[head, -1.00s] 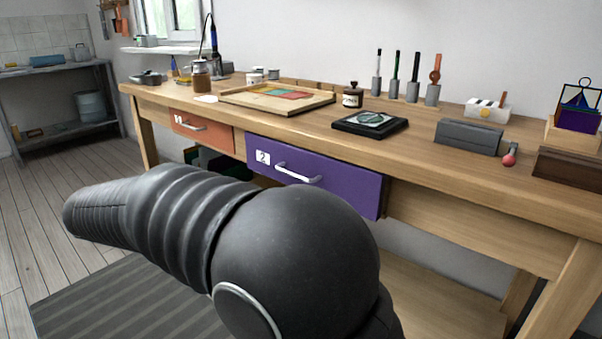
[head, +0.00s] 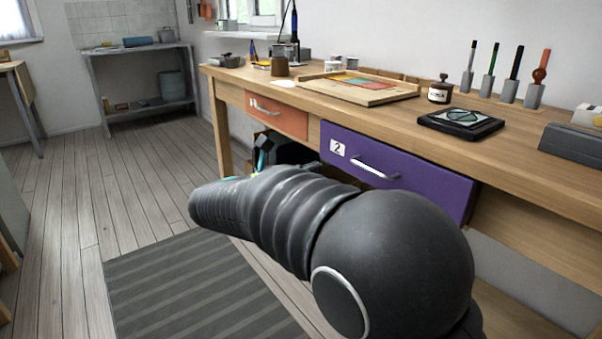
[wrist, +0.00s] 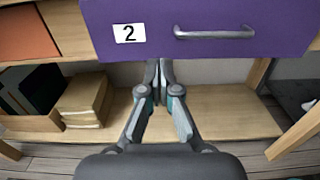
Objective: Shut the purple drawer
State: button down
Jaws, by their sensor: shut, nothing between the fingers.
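The purple drawer (head: 410,181) is in the workbench, with a white "2" label and a silver bar handle (head: 373,166). Its front seems to stand out a little from the bench, but I cannot tell how far. In the wrist view the purple front (wrist: 160,38) fills the top of the picture, with its handle (wrist: 214,33) at upper right. My gripper (wrist: 158,70) is shut and empty. Its fingertips show at the lower edge of the front, left of the handle; I cannot tell whether they touch it. In the head view my arm hides the gripper.
An orange drawer (head: 276,114) is left of the purple one and looks flush. The wooden benchtop (head: 380,114) carries a tray, a jar and tools. A lower shelf (wrist: 220,112) holds boxes (wrist: 86,101). The floor at left is open, with a striped mat (head: 195,290).

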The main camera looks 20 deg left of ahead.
aim_at(351, 155)
jog(key=x, duration=0.9)
jog(key=shift+w+d+b, duration=0.25)
jog(key=shift+b, duration=0.1)
